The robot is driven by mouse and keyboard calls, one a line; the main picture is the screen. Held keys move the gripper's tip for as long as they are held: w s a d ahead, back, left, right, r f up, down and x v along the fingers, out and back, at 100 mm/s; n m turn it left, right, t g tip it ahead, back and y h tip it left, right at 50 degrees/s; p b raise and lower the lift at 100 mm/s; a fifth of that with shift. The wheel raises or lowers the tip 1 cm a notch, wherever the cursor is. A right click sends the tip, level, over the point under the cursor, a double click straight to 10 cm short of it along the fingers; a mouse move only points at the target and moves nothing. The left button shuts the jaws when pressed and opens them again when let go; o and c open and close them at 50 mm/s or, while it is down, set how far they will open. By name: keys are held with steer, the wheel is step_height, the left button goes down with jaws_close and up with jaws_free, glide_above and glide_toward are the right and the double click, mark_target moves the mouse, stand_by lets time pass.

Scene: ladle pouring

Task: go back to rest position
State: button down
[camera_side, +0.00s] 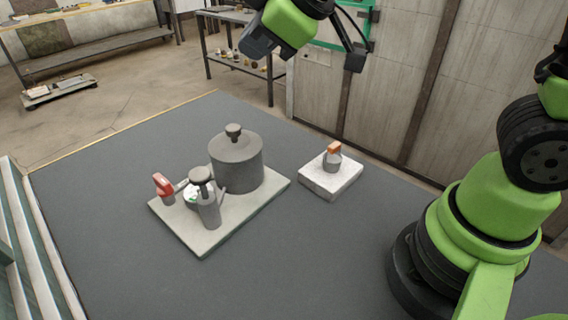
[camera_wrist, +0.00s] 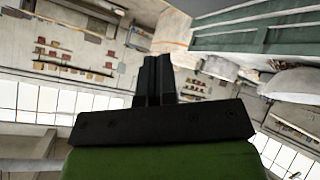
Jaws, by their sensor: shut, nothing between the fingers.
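My gripper (camera_wrist: 154,78) is shut in the wrist view, its two black fingers together with nothing between them. In the side view it is only partly seen, at the end of my arm at the top edge, high above and apart from the things on the table. A large grey lidded pot (camera_side: 236,166) with a dark knob stands upright on a pale slab (camera_side: 232,232). Beside it are a slim grey vessel (camera_side: 209,211) with a dark top and a small red-topped item (camera_side: 163,187). An orange-topped grey item (camera_side: 332,158) stands on a white block (camera_side: 330,181).
The dark grey table (camera_side: 120,270) is bare around the slab and block. A shelf rack (camera_side: 240,60) and a panelled wall (camera_side: 400,70) stand behind it. The wrist view shows only the surrounding room, with windows (camera_wrist: 25,98) and a green structure (camera_wrist: 260,30).

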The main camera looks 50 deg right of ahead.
steer(key=s+d+r+m+h, duration=0.2)
steer(key=s+d+r+m, duration=0.1)
steer(key=s+d+m, duration=0.3)
steer(key=s+a+m+g+y, duration=0.1)
steer(key=s+m, duration=0.5)
steer(key=s, duration=0.6)
steer(key=shift+s+a+f+m+g+y, duration=0.2)
steer(key=shift+a+f+m+g+y, duration=0.15)
steer(key=shift+g+y, duration=0.3)
steer(key=shift+d, duration=0.15)
